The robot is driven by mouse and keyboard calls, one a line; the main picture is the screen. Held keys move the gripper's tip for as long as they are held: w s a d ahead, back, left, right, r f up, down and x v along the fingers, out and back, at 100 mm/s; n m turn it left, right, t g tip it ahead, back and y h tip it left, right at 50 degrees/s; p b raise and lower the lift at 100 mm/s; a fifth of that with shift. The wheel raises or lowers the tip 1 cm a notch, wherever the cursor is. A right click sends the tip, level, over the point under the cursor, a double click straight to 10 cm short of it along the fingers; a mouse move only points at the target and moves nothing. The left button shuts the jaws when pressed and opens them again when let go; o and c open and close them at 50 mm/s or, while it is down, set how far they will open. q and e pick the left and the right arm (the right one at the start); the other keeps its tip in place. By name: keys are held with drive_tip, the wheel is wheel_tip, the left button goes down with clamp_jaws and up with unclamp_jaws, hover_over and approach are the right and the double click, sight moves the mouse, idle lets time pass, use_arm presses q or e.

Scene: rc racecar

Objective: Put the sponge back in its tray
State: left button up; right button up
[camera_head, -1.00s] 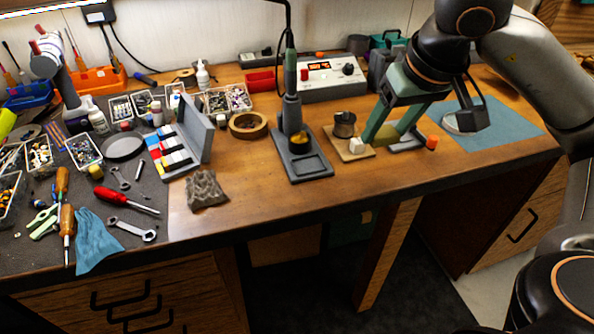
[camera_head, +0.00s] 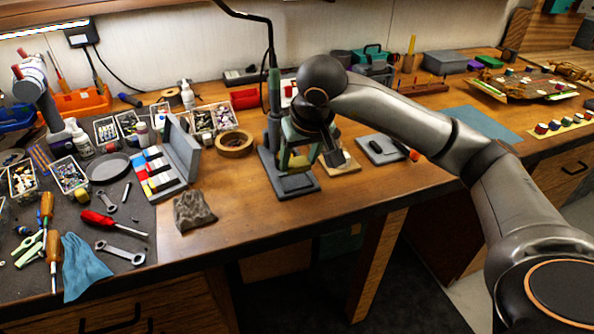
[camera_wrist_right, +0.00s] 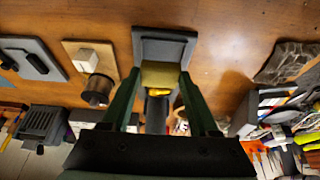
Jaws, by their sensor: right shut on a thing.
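The sponge (camera_head: 298,164) is a small olive-yellow block. My right gripper (camera_head: 299,160), with green fingers, is shut on it above the soldering-iron stand. The sponge also shows between the fingertips in the right wrist view (camera_wrist_right: 161,75). The tray (camera_head: 292,187) is the shallow grey recess in the base of the stand. It also shows just beyond the sponge in the right wrist view (camera_wrist_right: 165,47), where the sponge covers its near part. I cannot tell whether the sponge touches the tray. My left gripper is not in view.
The soldering-iron holder (camera_head: 274,110) rises beside my right gripper. A wooden block with a tin (camera_wrist_right: 97,88) and a grey plate (camera_head: 380,150) lie to the right. A tape roll (camera_head: 234,143) and a crumpled grey lump (camera_head: 193,210) are to the left. Front-centre wood is clear.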

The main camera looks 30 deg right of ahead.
sight(299, 167)
drive_tip(key=f, duration=0.2)
drive_tip(key=shift+w+a+f, duration=0.1)
drive_tip(key=shift+w+f, duration=0.1)
drive_tip(key=shift+f, duration=0.65)
drive_tip(key=shift+f, duration=0.1)
